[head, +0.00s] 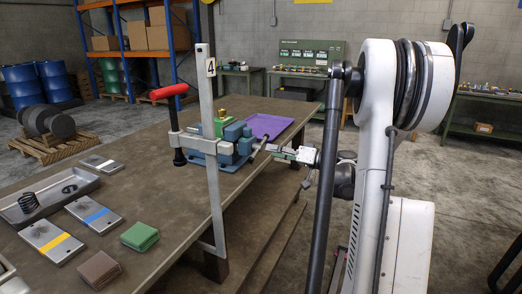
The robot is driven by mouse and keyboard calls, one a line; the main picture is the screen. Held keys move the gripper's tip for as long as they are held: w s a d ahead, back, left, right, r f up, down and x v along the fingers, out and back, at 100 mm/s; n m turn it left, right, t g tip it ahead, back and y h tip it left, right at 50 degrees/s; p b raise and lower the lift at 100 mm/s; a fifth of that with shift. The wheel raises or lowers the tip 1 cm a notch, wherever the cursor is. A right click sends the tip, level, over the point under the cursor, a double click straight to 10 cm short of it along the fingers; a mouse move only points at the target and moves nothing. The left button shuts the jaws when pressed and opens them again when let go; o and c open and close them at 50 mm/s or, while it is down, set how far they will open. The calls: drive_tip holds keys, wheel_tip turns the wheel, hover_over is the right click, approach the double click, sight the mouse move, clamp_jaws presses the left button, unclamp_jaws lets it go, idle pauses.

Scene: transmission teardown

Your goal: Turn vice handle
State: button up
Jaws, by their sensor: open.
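A blue bench vice (237,139) stands on the brown workbench near its right-hand edge, with a brass-coloured part (222,114) at its top. A thin slanted metal bar, which looks like the vice handle (262,143), shows at the vice's right side. My gripper (278,150) is just right of this bar, reaching in from the right, with its jaws open. The jaws are small in the picture, so I cannot tell whether they touch the bar or surround it.
A grey bar clamp (212,165) with a red grip (169,91) stands upright in front of the vice. A purple tray (268,126) lies behind the vice. A green block (139,236), a brown block (100,270), flat plates and a grey tray (40,215) occupy the near left bench.

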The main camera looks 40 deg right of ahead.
sight(261, 148)
drive_tip(key=shift+x, duration=2.7)
clamp_jaws()
